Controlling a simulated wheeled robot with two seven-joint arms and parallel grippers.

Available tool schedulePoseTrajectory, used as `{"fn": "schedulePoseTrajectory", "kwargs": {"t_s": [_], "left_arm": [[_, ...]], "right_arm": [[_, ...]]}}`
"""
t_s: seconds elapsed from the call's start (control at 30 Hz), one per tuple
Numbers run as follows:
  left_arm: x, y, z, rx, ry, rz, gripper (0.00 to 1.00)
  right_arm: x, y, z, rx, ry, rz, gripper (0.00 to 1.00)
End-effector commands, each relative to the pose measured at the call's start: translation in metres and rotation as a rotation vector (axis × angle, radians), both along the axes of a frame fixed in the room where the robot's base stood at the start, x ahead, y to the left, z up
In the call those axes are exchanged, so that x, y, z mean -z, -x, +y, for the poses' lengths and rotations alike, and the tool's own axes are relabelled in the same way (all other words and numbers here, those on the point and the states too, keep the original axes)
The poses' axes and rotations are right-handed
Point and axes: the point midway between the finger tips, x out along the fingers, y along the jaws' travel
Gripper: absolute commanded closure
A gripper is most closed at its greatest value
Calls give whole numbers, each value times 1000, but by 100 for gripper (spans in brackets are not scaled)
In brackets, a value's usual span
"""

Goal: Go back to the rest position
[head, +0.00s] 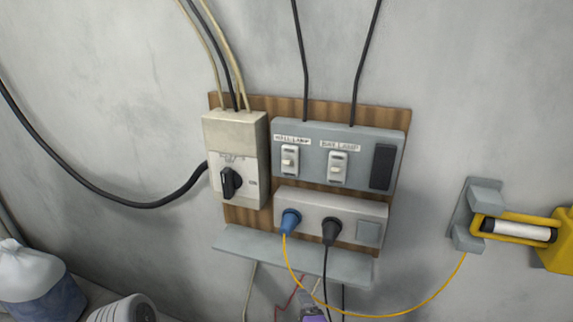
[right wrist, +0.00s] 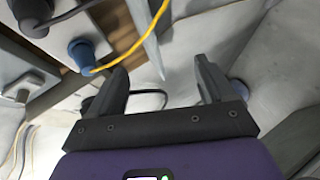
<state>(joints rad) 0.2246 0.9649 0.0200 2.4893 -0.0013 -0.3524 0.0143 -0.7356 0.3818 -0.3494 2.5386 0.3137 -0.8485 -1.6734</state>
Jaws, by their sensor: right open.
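My right gripper (right wrist: 163,78) shows in the right wrist view with its two dark fingers spread apart and nothing between them. In the head view a small grey and purple part at the bottom edge, below the wall panel, looks like the same gripper (head: 312,314); its fingers are hard to make out there. My left gripper is not in view.
A wooden board (head: 290,108) on the wall carries a rotary switch box (head: 235,140), a lamp switch box (head: 315,160) and a socket box. A blue plug (head: 290,221) and a black plug (head: 331,231) sit in the sockets. A grey shelf (head: 290,258) juts below. A yellow cable (head: 420,303) hangs rightward.

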Motion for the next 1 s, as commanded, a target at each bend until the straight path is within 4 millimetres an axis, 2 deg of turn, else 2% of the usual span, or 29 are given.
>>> {"fn": "schedulePoseTrajectory", "kwargs": {"t_s": [0.03, 0.17, 0.27, 0.4, 0.5, 0.6, 0.73, 0.83, 1.0], "left_arm": [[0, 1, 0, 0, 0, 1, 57], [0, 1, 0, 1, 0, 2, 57], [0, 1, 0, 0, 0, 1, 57], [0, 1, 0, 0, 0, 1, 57], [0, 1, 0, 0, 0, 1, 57], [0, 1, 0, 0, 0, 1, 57], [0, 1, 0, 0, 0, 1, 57], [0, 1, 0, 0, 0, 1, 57], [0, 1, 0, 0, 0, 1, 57]], "right_arm": [[20, 0, -7, 33, -41, 68, 18], [80, 9, -25, 158, -206, 282, 18], [134, 26, -41, 308, -368, 485, 18], [202, 65, -58, 574, -600, 764, 18], [242, 99, -66, 796, -759, 950, 18], [271, 133, -67, 1013, -895, 1105, 18], [293, 166, -65, 1238, -1018, 1243, 18], [300, 180, -62, 1343, -1069, 1299, 18], [302, 186, -60, 1395, -1096, 1323, 18]]}}
